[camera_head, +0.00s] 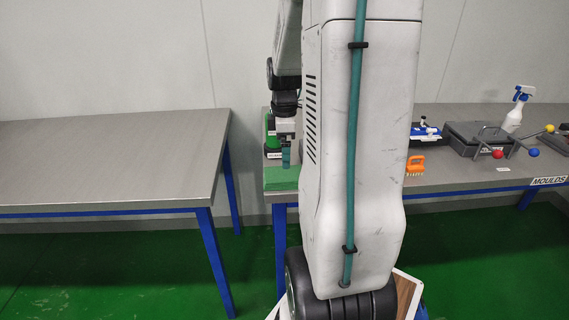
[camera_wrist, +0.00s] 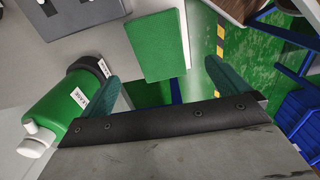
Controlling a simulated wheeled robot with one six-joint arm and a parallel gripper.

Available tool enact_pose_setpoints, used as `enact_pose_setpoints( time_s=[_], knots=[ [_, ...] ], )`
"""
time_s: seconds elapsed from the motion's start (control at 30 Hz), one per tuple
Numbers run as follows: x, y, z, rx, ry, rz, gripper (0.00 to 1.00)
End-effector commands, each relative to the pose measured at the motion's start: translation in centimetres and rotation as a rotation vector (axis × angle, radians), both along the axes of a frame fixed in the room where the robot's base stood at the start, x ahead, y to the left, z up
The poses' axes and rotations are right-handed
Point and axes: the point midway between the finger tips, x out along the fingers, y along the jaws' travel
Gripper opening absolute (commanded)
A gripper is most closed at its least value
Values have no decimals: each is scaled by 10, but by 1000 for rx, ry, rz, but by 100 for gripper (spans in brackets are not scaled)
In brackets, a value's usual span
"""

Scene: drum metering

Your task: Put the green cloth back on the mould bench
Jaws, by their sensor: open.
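The green cloth (camera_head: 282,179) lies flat as a folded rectangle at the left end of the mould bench (camera_head: 452,182), near its front corner. My arm hides the bench just to its right. In the wrist view the cloth (camera_wrist: 158,46) lies beyond my fingertips, close to the bench edge. My gripper (camera_head: 286,157) is above and slightly behind the cloth in the head view. In the wrist view my gripper (camera_wrist: 166,84) is open, its two teal fingers apart with nothing between them. The cloth appears clear of both fingers.
A green bottle with a black collar (camera_wrist: 60,110) is close beside one finger. An orange brush (camera_head: 415,166), a grey mould (camera_head: 480,138) and a white spray bottle (camera_head: 515,112) are farther right on the bench. An empty grey table (camera_head: 110,160) stands left, across a gap.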

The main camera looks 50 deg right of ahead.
Motion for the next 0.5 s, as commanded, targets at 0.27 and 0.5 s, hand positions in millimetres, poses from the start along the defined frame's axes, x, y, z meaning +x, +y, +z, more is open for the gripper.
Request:
enact_pose_setpoints(
  time_s=[0.27,0.5],
  knots=[
    [1,3,32,-1,-1,-4,100],
    [5,93,76,-17,-29,-137,100]
  ],
)
